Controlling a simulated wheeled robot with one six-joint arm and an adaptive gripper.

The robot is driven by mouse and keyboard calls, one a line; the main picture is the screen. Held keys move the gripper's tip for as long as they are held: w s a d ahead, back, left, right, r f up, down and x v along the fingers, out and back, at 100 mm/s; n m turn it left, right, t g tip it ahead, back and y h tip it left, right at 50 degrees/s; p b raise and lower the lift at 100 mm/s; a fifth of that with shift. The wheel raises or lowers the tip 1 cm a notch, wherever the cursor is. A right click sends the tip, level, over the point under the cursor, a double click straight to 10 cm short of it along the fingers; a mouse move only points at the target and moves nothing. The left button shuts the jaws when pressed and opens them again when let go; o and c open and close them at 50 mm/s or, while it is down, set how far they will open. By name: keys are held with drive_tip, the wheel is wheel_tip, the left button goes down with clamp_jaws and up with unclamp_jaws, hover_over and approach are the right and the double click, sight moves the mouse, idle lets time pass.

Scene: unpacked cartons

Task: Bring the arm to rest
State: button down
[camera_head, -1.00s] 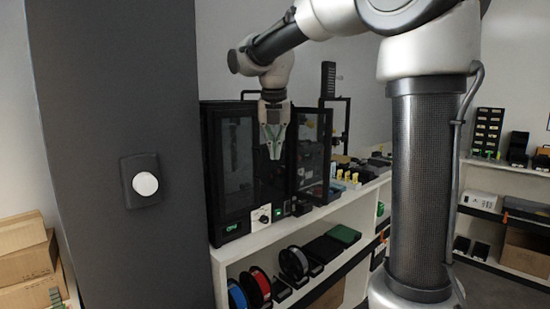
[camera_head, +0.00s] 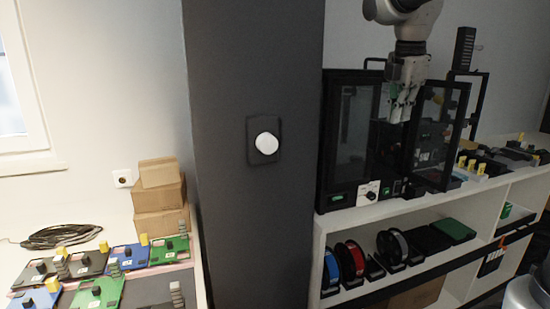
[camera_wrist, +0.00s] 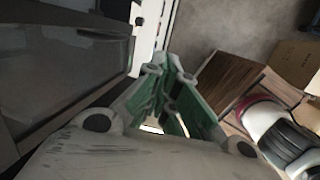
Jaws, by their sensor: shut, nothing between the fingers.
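My gripper (camera_head: 402,108) hangs from my arm at the upper right of the head view, pointing down, in front of the black-framed cabinet (camera_head: 337,150). Its fingers are together with nothing between them. In the wrist view the green-padded fingers (camera_wrist: 172,75) meet at their tips. The arm is raised and most of it is outside the head view's top edge. Whether the gripper touches the cabinet cannot be told, but it looks apart from it.
The cabinet's glazed door (camera_head: 440,135) stands open beside my gripper. The cabinet stands on a white shelf unit (camera_head: 330,225) with filament spools (camera_head: 392,247) below. A dark pillar (camera_head: 250,220) stands left of it. Cartons (camera_head: 160,197) and colored trays (camera_head: 95,292) are on the left table.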

drive_tip(key=s+d+f+m, duration=0.1)
drive_tip(key=s+f+m, duration=0.3)
drive_tip(key=s+m, duration=0.3)
drive_tip(key=s+d+f+m+t, duration=0.1)
drive_tip(key=s+f+m, duration=0.3)
drive_tip(key=s, duration=0.5)
drive_tip(key=s+d+f+m+y, duration=0.1)
drive_tip(key=s+d+f+m, duration=0.1)
drive_tip(key=s+f+m, duration=0.3)
drive_tip(key=s+m, duration=0.4)
drive_tip(key=shift+d+m+t, duration=0.15)
drive_tip(key=shift+m+t, duration=0.15)
drive_tip(key=shift+t, duration=0.1)
drive_tip(key=shift+d, duration=0.1)
